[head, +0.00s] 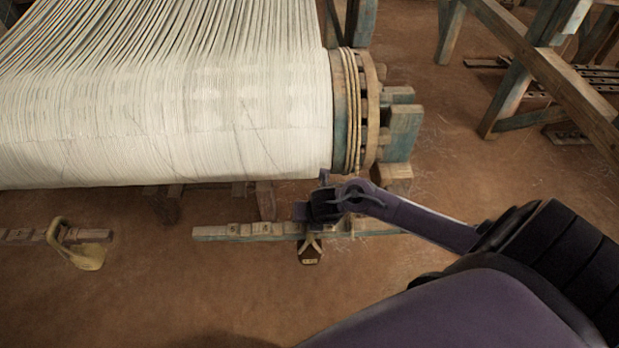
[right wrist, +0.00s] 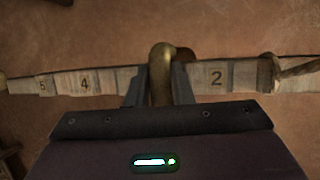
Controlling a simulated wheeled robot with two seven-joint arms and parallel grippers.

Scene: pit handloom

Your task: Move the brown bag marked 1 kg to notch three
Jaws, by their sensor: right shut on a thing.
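My right gripper (head: 318,207) is over the notched wooden bar (head: 213,233) below the right end of the cloth beam. A small brown bag (head: 310,249) with a pale tag hangs just below it; its marking is too small to read. In the right wrist view, the gripper (right wrist: 160,95) is shut on a thick brass-coloured hook (right wrist: 161,62). The hook crosses the bar (right wrist: 62,84) between the numbers 4 and 2, and the number there is hidden. I cannot tell whether the hook rests in the notch. My left gripper is not in view.
A yellowish bag with a ring (head: 88,256) hangs at another bar (head: 20,236) on the left. The large white warp beam (head: 170,120) and its wooden ratchet wheel (head: 357,108) stand close behind my gripper. Cord (right wrist: 295,70) wraps the numbered bar's right part.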

